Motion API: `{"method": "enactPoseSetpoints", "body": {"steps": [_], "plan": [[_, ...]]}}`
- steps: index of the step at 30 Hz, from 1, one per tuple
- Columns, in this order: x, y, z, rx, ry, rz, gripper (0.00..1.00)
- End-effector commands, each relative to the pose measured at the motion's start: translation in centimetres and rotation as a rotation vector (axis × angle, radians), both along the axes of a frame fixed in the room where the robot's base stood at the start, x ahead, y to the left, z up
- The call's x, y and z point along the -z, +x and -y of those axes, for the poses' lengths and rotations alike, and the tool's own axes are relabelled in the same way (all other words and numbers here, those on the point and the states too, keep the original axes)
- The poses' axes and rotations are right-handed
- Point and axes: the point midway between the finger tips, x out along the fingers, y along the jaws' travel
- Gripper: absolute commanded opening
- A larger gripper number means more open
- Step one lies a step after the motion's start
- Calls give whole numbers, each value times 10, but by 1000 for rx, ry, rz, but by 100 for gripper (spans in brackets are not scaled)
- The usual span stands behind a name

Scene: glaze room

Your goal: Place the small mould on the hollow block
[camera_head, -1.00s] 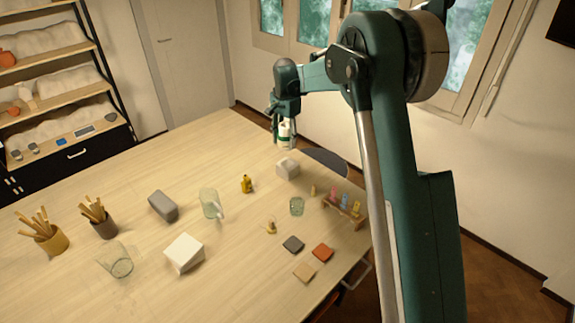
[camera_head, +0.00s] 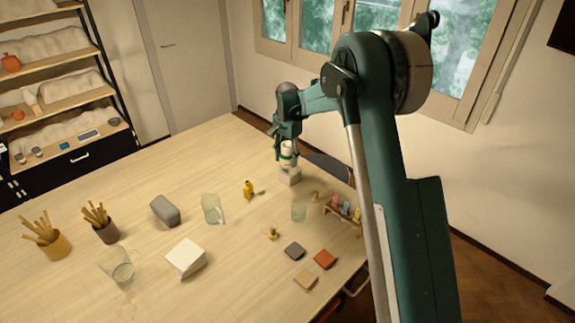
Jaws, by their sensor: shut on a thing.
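My gripper (camera_head: 287,160) is shut on a small white piece, which I take to be the small mould (camera_head: 288,147). The fingers partly cover it, and a green band crosses it. The hollow block (camera_head: 290,178) is a small whitish block on the table near its far edge. My gripper is directly above it in the picture, and the fingertips overlap its top. I cannot tell whether the mould touches the block. The block's hollow is hidden from this view.
A rack with coloured pieces (camera_head: 343,210) is to the right. A white block (camera_head: 185,257) and grey block (camera_head: 165,210) are to the left.

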Motion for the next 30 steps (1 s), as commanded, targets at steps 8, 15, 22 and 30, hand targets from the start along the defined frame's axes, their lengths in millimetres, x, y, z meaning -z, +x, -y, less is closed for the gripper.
{"method": "enactPoseSetpoints", "body": {"steps": [8,15,22,30], "plan": [[2,0,0,0,0,0,24],[25,0,0,0,0,0,24],[37,0,0,0,0,0,24],[38,0,0,0,0,0,24]]}}
